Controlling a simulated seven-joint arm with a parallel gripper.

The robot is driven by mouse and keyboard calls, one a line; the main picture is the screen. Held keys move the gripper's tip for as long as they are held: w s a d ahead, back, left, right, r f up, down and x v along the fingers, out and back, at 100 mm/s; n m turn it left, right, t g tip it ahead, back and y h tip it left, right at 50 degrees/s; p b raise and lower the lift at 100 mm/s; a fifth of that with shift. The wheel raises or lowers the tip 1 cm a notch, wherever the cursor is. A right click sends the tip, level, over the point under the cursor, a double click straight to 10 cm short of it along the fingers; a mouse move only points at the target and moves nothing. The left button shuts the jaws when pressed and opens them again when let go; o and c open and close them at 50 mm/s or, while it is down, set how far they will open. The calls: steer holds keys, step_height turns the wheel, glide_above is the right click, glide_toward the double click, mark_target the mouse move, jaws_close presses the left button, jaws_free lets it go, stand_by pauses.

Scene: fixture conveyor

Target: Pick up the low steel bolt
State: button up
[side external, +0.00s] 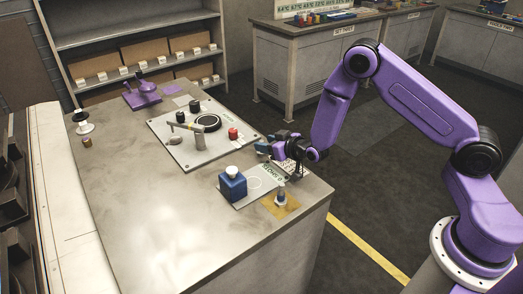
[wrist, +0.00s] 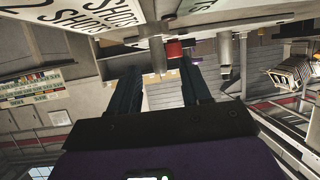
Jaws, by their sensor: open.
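A small upright grey piece with a pale top (side external: 281,197) stands on a tan square pad near the front corner of the bench; it may be the low steel bolt, but it is too small to be sure. My gripper (side external: 264,148) is above the right side of the bench, behind that piece and apart from it. In the wrist view my gripper (wrist: 160,78) shows two dark fingers spread apart with nothing held between them. A grey metal post (wrist: 156,52) shows beyond the fingertips there; I cannot tell which part it is.
A blue bottle-like block with a white cap (side external: 233,183) stands left of my gripper. A panel (side external: 185,152) carries a black ring, a red knob (side external: 233,133) and a lever. A purple fixture (side external: 142,97) stands at the back. The bench's front left is clear.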

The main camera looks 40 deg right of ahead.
steer(key=shift+w+f, duration=0.2)
steer(key=shift+w, duration=0.15)
jaws_close()
steer(key=shift+r, duration=0.1)
